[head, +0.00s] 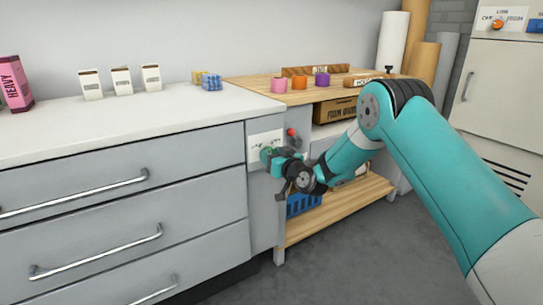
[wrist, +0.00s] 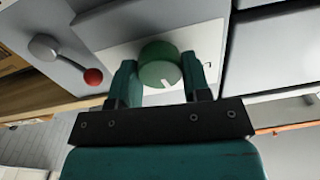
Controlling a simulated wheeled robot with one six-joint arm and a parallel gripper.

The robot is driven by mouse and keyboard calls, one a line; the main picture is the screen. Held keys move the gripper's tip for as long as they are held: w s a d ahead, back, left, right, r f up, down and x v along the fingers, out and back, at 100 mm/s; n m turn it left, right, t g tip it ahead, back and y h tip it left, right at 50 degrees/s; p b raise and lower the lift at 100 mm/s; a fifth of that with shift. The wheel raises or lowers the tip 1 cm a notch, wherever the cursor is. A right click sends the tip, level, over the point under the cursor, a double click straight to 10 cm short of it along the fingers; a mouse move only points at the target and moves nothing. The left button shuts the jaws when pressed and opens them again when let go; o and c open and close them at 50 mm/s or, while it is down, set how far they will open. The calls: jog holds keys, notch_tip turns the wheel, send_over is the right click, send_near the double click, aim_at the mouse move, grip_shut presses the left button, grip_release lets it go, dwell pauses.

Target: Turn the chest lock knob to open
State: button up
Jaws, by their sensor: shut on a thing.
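The green round knob (wrist: 160,66) sits on a white panel (wrist: 205,38) and has a white pointer mark, which faces the lower right in the wrist view. In the head view the panel (head: 262,138) is on the grey front at the right end of the drawer chest (head: 215,150). My gripper (wrist: 160,78) is shut on the green knob, one finger on each side of it. In the head view my gripper (head: 270,158) reaches the panel from the right and hides much of the knob. The panel's lettering cannot be read.
A lever with a red ball (wrist: 93,76) stands close beside the panel; the ball also shows in the head view (head: 291,132). A wooden workbench (head: 245,84) with a blue crate (head: 303,204) below is to the right. Grey floor (head: 350,250) is clear in front.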

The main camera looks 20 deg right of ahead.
jog(key=m+p, duration=0.4)
jog(key=m, duration=0.7)
jog(key=shift+f+m+h+p, duration=0.1)
jog(key=shift+m+h+p, duration=0.2)
jog(key=shift+m+p, duration=0.1)
dwell(0.3)
jog(key=o, duration=0.9)
jog(key=b+v, duration=0.7)
jog(key=v, duration=0.1)
jog(key=b+v, duration=0.7)
jog(key=v, duration=0.2)
jog(key=shift+s+d+f, duration=0.1)
jog(key=shift+s+f, duration=0.15)
